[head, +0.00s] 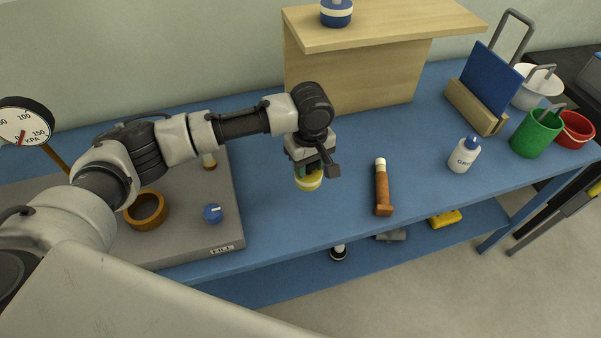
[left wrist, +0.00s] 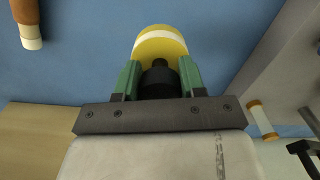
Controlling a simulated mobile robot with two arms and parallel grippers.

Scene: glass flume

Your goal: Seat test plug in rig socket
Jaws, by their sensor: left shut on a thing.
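My left gripper (head: 309,170) is shut on a yellow plug with a white band (head: 309,183), held over the blue bench right of the grey rig board. In the left wrist view, the green fingers of the gripper (left wrist: 158,82) close on the black stem of the plug (left wrist: 160,45). The rig board (head: 190,248) bears an orange-brown ring, which looks like the socket (head: 146,210), open at the top and empty. The plug is apart from the ring, to its right. My right gripper is not in view.
A blue knob (head: 213,214) and a small pale-topped fitting (head: 209,161) stand on the board. A pressure gauge (head: 24,122) rises at far left. A wooden-handled tool (head: 382,188), white bottle (head: 464,155) and green mug (head: 536,134) are to the right. A wooden shelf (head: 350,75) stands behind.

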